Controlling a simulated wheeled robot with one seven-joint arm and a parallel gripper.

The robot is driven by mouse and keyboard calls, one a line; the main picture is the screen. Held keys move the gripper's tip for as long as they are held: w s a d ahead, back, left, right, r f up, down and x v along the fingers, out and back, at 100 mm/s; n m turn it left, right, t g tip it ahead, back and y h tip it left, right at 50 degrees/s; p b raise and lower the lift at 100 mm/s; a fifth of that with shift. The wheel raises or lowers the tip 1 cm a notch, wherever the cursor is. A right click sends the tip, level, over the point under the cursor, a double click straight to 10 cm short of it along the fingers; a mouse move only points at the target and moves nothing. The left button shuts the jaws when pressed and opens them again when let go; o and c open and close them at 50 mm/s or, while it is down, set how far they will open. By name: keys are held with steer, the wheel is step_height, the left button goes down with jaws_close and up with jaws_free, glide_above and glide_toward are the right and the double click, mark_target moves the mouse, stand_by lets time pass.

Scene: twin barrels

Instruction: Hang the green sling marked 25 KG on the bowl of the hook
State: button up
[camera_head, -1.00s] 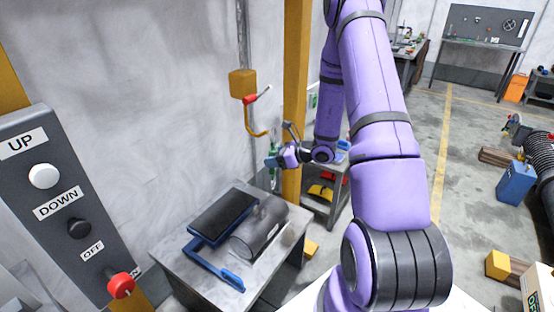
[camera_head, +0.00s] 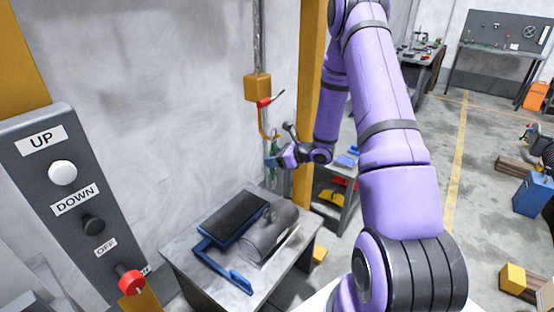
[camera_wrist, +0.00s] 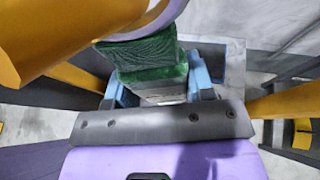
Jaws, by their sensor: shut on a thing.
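The green sling (camera_head: 273,147) hangs upright in my gripper (camera_head: 274,161), beside the wall. In the wrist view the sling (camera_wrist: 150,62) is a folded green band between the blue fingers of my gripper (camera_wrist: 155,82), which is shut on it. Its 25 KG mark is not readable. The yellow hook (camera_head: 262,125) hangs under a yellow block, with a red latch at its top. The sling overlaps the hook's bowl in the head view; I cannot tell whether they touch. In the wrist view the hook (camera_wrist: 50,35) looms large at the upper left, close to the sling.
The yellow hoist block (camera_head: 257,88) hangs from a pole by the wall. A yellow post (camera_head: 310,90) stands just right of the gripper. Below is a metal table (camera_head: 185,255) with a grey cylinder (camera_head: 268,236) and blue-framed dark panel. A button panel (camera_head: 70,190) is at left.

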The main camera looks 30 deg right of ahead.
steer(key=shift+w+a+r, duration=0.1)
steer(key=shift+w+a, duration=0.15)
steer(key=shift+w, duration=0.3)
steer(key=shift+c, duration=0.4)
steer(key=shift+w+f, duration=0.1)
steer(key=shift+f, duration=0.15)
steer(key=shift+c, duration=0.5)
steer(key=shift+w+a+f, duration=0.1)
steer(key=shift+w+f, duration=0.15)
steer(key=shift+f, duration=0.35)
steer(key=shift+w+a+f, duration=0.1)
steer(key=shift+w+f, duration=0.1)
steer(key=shift+f, duration=0.4)
